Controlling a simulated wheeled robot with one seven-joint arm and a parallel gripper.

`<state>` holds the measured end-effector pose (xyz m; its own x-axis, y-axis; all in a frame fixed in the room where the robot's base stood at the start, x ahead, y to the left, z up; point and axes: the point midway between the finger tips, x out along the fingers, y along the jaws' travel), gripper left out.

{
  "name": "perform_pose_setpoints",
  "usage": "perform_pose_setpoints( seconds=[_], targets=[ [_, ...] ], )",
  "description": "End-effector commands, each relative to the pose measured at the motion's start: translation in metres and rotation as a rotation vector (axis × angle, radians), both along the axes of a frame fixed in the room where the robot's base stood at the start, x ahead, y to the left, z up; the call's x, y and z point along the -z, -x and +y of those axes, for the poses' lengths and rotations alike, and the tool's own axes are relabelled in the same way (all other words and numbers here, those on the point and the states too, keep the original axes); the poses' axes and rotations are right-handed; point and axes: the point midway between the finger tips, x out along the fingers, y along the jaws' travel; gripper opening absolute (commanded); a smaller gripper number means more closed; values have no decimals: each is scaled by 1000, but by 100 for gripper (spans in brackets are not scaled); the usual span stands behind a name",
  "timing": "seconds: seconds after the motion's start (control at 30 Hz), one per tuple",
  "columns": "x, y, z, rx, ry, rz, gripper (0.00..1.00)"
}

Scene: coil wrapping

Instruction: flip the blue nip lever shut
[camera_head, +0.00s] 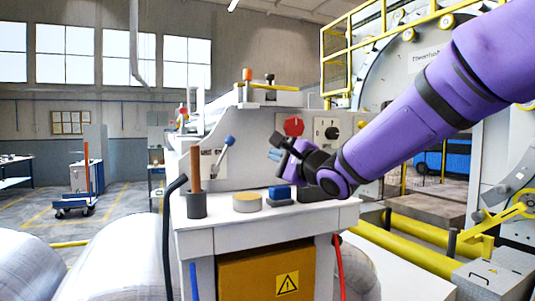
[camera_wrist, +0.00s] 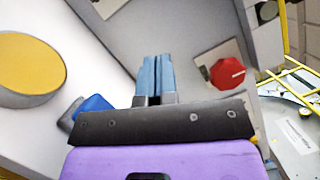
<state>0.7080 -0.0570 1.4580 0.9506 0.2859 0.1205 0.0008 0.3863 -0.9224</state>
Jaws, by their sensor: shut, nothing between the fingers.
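The nip lever (camera_head: 224,153) has a metal stem and a blue knob. It stands tilted up to the right on a pale plate (camera_head: 207,166) on the machine's grey front panel. It does not show in the wrist view. My gripper (camera_head: 271,155) is to the right of the lever, apart from it, in front of the panel and above the ledge. Its blue-tipped fingers (camera_wrist: 157,76) lie side by side, shut and empty, in the wrist view.
A red knob (camera_head: 293,126) sits on the panel right of the lever, close to the fingers in the wrist view (camera_wrist: 227,73). On the white ledge (camera_head: 225,236) stand a dark cup (camera_head: 196,206) with a brown rod, a yellow-topped disc (camera_head: 247,203) and a blue block (camera_head: 280,192).

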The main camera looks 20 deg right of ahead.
Motion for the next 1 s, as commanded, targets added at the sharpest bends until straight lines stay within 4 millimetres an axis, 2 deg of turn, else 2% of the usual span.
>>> perform_pose_setpoints(
  seconds=[0.47,0.7,1.0],
  targets=[
    [-9,-83,26,-2,0,2,0],
    [-21,-94,51,-2,0,-1,0],
    [-23,-97,57,0,1,1,0]
  ],
)
